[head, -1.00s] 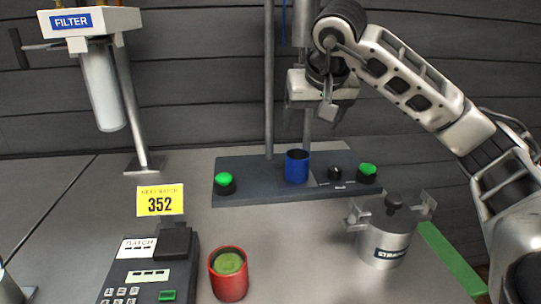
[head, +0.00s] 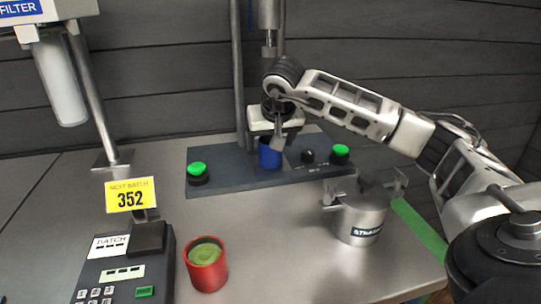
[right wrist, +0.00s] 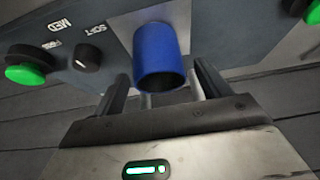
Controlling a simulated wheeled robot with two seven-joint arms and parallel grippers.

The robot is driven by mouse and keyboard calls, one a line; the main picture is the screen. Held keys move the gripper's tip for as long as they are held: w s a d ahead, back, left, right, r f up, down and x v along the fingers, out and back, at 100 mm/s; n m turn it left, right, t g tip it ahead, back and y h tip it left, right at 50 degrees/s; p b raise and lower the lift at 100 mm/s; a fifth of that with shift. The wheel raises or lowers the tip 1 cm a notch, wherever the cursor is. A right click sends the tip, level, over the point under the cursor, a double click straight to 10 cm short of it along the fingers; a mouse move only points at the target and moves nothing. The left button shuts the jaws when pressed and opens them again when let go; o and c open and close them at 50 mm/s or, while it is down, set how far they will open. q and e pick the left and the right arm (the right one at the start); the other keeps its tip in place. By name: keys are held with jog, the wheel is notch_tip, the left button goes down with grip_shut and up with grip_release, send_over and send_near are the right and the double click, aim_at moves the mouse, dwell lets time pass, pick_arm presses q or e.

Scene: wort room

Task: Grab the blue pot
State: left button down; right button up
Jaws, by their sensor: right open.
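The blue pot (head: 269,154) stands upright on the dark base plate of a press-like machine at the back of the table. It also shows in the right wrist view (right wrist: 158,55), with its open rim facing the camera. My right gripper (head: 277,140) is at the pot. In the right wrist view its two fingers (right wrist: 157,84) are apart, one on each side of the pot, with gaps visible, and it is not closed on it. The arm partly covers the pot in the head view. My left gripper is in no view.
The machine base (head: 225,170) has green buttons (head: 197,169) and a black knob (head: 307,156). A lidded steel pot (head: 358,222) stands right. A red cup with green contents (head: 206,265), a keypad device (head: 120,275) and a yellow 352 sign (head: 131,195) are front left.

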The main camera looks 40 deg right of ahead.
jog(key=shift+x, duration=1.2)
jog(key=shift+r, duration=0.1)
jog(key=c, duration=1.3)
jog(key=shift+o, duration=0.2)
